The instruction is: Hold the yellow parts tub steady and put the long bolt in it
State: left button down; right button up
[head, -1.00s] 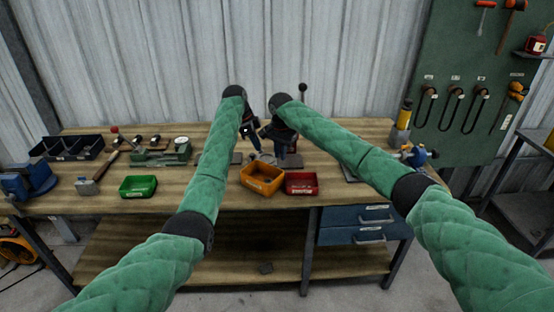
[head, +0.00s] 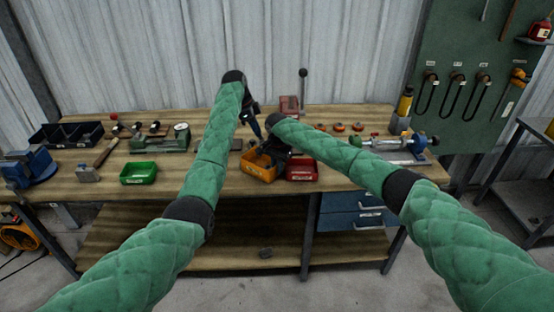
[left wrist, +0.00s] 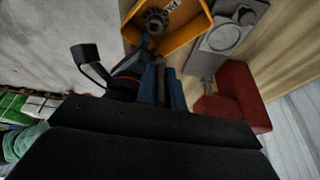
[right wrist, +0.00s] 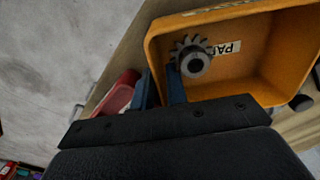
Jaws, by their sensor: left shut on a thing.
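The yellow parts tub (head: 256,168) stands on the bench near its front. It fills much of the right wrist view (right wrist: 290,60), with a toothed grey gear (right wrist: 192,57) inside it. My right gripper (head: 278,148) is over the tub's right part. Its fingers (right wrist: 160,78) stand slightly apart, with no bolt seen between them.
A red bin (head: 302,170) stands close to the tub's right. A green bin (head: 138,173) stands to the left. A red block-like device (head: 290,104) with an upright lever is behind. Bare bench lies between the green bin and the tub.

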aim_at(255, 157)
jog(key=shift+f, duration=0.75)
grip_shut()
pick_arm(q)
jog(key=f, duration=0.3)
jog(key=w+f+n, duration=0.1)
jog(key=f, duration=0.3)
jog(key=a+f+n, duration=0.1)
jog(key=f, duration=0.2)
jog(key=shift+w+f+t, duration=0.3)
jog(key=shift+w, duration=0.1)
jog(key=shift+f, duration=2.3)
